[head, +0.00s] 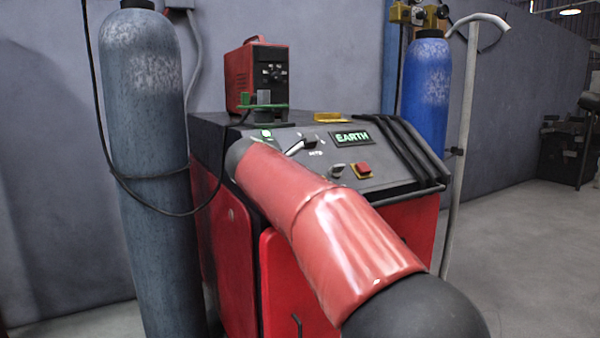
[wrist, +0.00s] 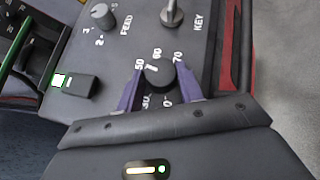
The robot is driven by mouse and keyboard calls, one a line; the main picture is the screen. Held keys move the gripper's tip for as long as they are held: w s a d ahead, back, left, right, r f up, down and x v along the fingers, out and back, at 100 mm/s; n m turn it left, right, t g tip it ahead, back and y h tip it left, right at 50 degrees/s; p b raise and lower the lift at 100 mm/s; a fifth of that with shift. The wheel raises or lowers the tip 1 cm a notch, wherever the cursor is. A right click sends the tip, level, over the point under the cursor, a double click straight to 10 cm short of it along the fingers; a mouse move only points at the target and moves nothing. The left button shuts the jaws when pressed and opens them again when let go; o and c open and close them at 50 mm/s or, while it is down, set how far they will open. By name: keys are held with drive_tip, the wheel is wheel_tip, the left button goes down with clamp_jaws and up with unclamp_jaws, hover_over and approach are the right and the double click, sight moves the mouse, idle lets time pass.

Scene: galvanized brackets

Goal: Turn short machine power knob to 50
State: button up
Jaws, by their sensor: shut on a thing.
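The power knob (wrist: 160,74) is a round dark knob on a grey panel in the wrist view. Numbers are printed around it, with 50 at its left, 60 above and 70 at its upper right. A short white pointer mark on its upper left side points leftward, close to the 50. My gripper (wrist: 159,84) has its two purple-grey fingers on either side of the knob, shut on it. In the head view the short red machine (head: 235,270) stands behind my red arm, which hides the knob and the gripper's fingers.
A FEED knob (wrist: 102,17) and a KEY lever (wrist: 172,14) sit above on the panel. A smaller red unit (head: 240,78) stands on the machine. A grey cylinder (head: 150,240) stands close at left, with a cable looping across; a blue cylinder (head: 425,105) is behind.

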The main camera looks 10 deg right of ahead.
drive_tip(key=shift+w+r+m+g, duration=0.1)
drive_tip(key=shift+r+m+g, duration=0.05)
drive_tip(key=shift+m+g, duration=0.6)
drive_tip(key=shift+m, duration=0.25)
drive_tip(key=o, duration=1)
drive_tip(key=shift+a, duration=0.1)
drive_tip(key=v, duration=0.7)
drive_tip(key=shift+s+a+r, duration=0.1)
drive_tip(key=shift+s+a, duration=0.1)
drive_tip(key=shift+a, duration=0.1)
